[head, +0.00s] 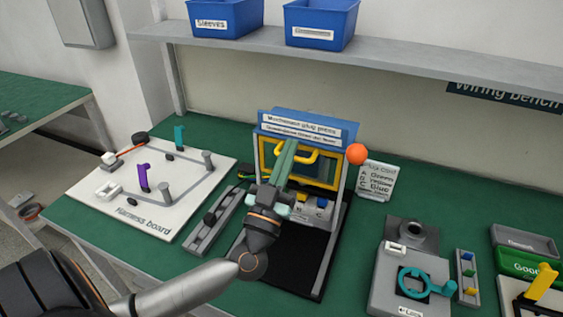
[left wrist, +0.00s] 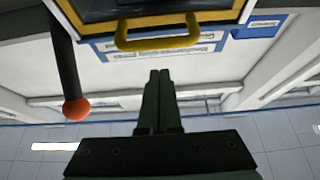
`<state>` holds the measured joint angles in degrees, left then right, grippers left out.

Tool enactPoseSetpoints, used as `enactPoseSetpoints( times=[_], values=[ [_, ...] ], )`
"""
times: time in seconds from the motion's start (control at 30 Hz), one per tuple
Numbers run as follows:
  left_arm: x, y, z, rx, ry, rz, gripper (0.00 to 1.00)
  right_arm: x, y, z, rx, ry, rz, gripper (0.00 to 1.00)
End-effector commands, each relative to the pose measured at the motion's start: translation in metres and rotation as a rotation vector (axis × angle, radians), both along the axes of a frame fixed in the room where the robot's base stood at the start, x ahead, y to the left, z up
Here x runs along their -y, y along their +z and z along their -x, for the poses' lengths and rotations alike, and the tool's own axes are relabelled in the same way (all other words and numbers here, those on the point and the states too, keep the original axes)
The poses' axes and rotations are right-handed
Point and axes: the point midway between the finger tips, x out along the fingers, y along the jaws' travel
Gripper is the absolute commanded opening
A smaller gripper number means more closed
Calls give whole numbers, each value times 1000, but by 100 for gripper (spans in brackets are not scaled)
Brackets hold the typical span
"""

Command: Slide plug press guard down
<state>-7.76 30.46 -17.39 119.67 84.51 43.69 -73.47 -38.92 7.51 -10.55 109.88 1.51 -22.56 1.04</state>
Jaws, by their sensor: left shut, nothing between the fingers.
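The plug press (head: 310,125) stands on the green bench with a blue top and white labels. Its yellow-framed guard (head: 333,187) is in the upper part of the press, above the connectors on the press bed. The guard's yellow handle (head: 312,154) also shows in the left wrist view (left wrist: 158,44). My left gripper (head: 289,146) has its green fingers shut and empty, in front of the guard and overlapping the handle's left part. In the left wrist view the fingertips (left wrist: 160,73) show apart from the handle. My right gripper is not in view.
An orange-knobbed lever (head: 356,154) sticks out at the press's right, also in the left wrist view (left wrist: 76,109). A harness board (head: 150,225) lies left, a grey fixture (head: 385,290) right. A shelf (head: 400,67) with blue bins runs above.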

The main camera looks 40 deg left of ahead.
Motion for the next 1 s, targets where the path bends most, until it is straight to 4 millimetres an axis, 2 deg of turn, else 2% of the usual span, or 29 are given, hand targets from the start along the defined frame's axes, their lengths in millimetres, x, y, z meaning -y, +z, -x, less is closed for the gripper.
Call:
enactPoseSetpoints(
  times=[0.03,0.17,0.57,0.67,0.77,1.0],
  values=[
    [-1,-12,-1,-1,1,-3,0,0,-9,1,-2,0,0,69],
    [-1,-21,-3,2,1,-1,0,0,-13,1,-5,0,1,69],
    [-1,-24,-3,3,0,1,0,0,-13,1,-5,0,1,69],
    [-1,-31,-3,1,1,2,0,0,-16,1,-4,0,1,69],
    [-2,-52,-3,-2,4,0,0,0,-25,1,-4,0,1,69],
    [-2,-117,-3,-4,3,2,0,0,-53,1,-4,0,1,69]
  ],
)
